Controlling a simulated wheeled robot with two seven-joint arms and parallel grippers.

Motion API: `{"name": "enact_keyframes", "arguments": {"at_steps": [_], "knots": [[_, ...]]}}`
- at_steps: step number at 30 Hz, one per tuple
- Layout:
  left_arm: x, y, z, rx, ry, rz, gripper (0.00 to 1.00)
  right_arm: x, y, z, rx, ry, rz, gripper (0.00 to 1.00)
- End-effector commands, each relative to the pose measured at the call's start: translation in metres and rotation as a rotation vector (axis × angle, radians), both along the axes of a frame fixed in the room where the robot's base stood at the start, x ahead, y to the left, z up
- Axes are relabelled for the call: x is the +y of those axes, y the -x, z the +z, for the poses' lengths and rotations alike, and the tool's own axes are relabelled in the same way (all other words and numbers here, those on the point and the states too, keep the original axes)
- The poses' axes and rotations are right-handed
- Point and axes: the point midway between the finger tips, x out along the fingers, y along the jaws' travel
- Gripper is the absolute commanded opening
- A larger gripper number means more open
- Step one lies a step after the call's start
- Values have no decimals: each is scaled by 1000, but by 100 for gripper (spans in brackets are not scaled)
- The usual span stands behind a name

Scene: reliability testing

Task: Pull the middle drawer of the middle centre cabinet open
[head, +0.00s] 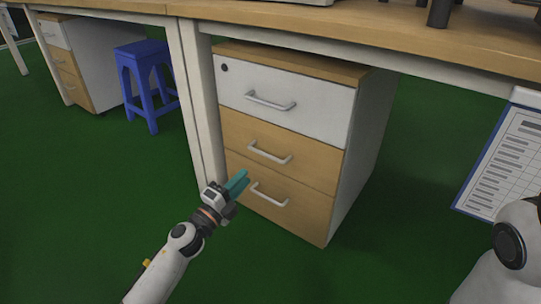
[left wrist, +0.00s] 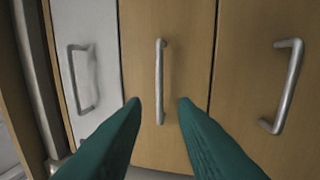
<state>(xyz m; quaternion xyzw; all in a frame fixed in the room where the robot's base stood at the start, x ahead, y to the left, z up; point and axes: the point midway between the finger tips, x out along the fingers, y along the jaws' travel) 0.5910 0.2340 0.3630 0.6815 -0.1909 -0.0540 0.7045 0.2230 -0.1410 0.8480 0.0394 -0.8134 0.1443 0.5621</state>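The centre cabinet (head: 350,160) stands under the desk with a white top drawer (head: 320,107) and two wooden drawers below. The middle drawer (head: 310,160) is shut, with a silver bar handle (head: 270,156). That handle also shows upright in the left wrist view (left wrist: 160,82), between and beyond my fingertips. My left gripper (head: 242,179), with teal fingers, is in front of the cabinet, just below and left of the middle handle in the head view. It is open and empty, and its fingers appear apart from the handle. My right gripper is out of view; part of my right arm shows at the lower right.
The bottom drawer has its own handle (head: 268,195). A white desk leg (head: 196,100) stands close left of the cabinet. A blue stool (head: 147,85) and another cabinet (head: 85,65) are further left. A clipboard (head: 503,160) hangs at the right. Green floor in front is clear.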

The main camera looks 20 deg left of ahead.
Motion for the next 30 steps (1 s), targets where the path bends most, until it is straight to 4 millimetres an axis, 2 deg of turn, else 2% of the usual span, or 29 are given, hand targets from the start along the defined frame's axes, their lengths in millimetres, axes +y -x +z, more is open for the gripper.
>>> {"name": "enact_keyframes", "arguments": {"at_steps": [9, 15, 21, 30], "knots": [[-20, -57, 11, -3, -1, 0, 26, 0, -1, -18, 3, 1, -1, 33], [-31, -87, 17, -1, 1, 1, 26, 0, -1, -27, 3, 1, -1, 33], [-36, -101, 21, 1, 1, 2, 26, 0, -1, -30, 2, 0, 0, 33], [-37, -102, 21, 2, 2, 2, 26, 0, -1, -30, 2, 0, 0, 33]]}}
